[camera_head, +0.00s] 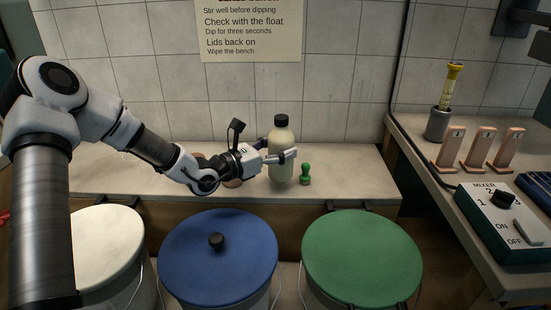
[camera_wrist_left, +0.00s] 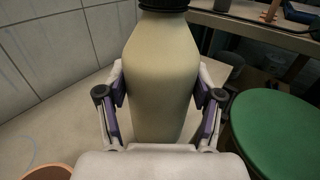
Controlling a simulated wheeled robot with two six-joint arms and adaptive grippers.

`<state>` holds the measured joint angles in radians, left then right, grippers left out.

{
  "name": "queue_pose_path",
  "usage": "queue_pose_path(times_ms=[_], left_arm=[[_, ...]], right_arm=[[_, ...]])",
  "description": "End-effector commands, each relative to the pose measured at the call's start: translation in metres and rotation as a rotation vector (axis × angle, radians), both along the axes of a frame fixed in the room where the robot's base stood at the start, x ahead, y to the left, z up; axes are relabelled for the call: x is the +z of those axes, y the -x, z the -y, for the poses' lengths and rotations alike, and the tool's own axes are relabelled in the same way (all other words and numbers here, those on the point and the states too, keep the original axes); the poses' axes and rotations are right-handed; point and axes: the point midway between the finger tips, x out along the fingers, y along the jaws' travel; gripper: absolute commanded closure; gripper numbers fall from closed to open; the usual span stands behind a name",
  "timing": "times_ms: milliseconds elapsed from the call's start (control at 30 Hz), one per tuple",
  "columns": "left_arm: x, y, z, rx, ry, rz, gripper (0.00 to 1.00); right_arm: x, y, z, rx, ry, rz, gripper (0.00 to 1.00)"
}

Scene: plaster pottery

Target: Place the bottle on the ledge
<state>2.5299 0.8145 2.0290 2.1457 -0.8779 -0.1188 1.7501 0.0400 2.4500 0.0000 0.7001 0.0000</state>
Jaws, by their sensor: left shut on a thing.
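The bottle (camera_head: 281,158) is cream-coloured with a black cap and stands upright at the ledge (camera_head: 355,170) along the tiled wall. My left gripper (camera_head: 284,156) is shut around its body. In the left wrist view the bottle (camera_wrist_left: 160,75) fills the middle, between the two fingers of the gripper (camera_wrist_left: 160,105). The bottle's base appears at or just over the ledge top; I cannot tell whether it touches. My right gripper is not in view.
A small green stopper-like object (camera_head: 305,174) stands just right of the bottle. Rounded brownish objects (camera_head: 232,182) are partly hidden behind my left wrist. Lidded white, blue (camera_head: 218,262) and green (camera_head: 362,258) buckets stand in front. The ledge's right part is clear.

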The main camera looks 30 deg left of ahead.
Motion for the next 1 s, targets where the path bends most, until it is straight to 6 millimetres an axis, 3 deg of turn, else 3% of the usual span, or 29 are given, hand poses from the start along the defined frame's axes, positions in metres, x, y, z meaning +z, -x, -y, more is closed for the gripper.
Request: queue_pose_path(times_ms=[167,333,733,767,800,833,1000], left_arm=[[-0.007,-0.016,-0.012,-0.001,-0.001,0.0,0.88],[-0.035,-0.016,-0.012,-0.002,0.001,-0.003,0.88],[-0.042,-0.016,-0.012,-0.002,0.001,0.002,0.88],[-0.042,-0.016,-0.011,-0.002,0.001,0.0,0.27],[-0.041,-0.015,-0.011,-0.002,0.001,0.0,0.13],[-0.041,-0.015,-0.011,-0.002,0.001,0.0,0.09],[-0.041,-0.015,-0.011,-0.002,0.001,0.0,0.09]], right_arm=[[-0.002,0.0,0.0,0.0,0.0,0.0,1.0],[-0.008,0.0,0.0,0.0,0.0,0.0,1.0],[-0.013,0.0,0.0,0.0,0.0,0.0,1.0],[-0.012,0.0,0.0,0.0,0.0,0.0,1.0],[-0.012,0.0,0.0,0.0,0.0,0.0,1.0],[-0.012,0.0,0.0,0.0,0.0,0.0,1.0],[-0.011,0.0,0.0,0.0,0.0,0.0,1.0]])
